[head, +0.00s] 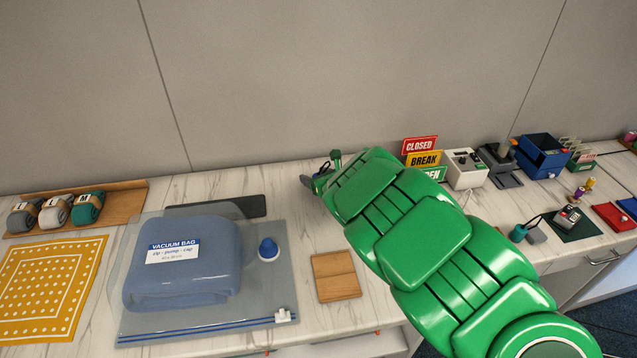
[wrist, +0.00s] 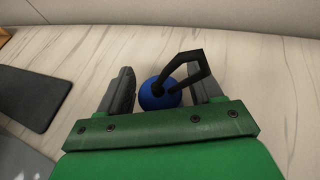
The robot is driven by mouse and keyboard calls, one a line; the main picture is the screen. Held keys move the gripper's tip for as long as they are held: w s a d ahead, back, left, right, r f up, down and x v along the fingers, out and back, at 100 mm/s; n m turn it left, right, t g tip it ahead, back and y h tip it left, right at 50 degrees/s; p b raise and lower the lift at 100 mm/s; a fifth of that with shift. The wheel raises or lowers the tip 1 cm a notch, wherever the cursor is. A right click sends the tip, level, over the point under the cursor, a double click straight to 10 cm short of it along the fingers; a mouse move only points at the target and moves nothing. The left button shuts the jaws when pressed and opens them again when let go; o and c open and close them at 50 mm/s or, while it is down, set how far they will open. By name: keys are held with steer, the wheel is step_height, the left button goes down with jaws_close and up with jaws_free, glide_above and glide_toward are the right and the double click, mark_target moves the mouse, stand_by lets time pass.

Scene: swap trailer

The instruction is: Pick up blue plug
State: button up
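In the wrist view a round blue plug (wrist: 158,96) with a black angular loop (wrist: 192,68) sits on the marble-look counter. My gripper (wrist: 160,78) is open, one dark finger on each side of the plug. A narrow gap shows at the left finger; the loop passes in front of the right finger, and contact there cannot be told. In the head view my green arm reaches to the back of the counter. My gripper (head: 318,180) is small and mostly hidden there, and the plug cannot be made out clearly.
CLOSED, BREAK and OPEN signs (head: 422,160) stand right of my gripper. The wall is close behind.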

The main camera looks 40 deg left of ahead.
steer(key=c, duration=0.9)
steer(key=shift+o, duration=0.2)
steer(key=shift+r, duration=1.1)
steer(key=s+d+r, duration=0.9)
steer(key=d+r, duration=0.1)
steer(key=shift+s+r, duration=0.4)
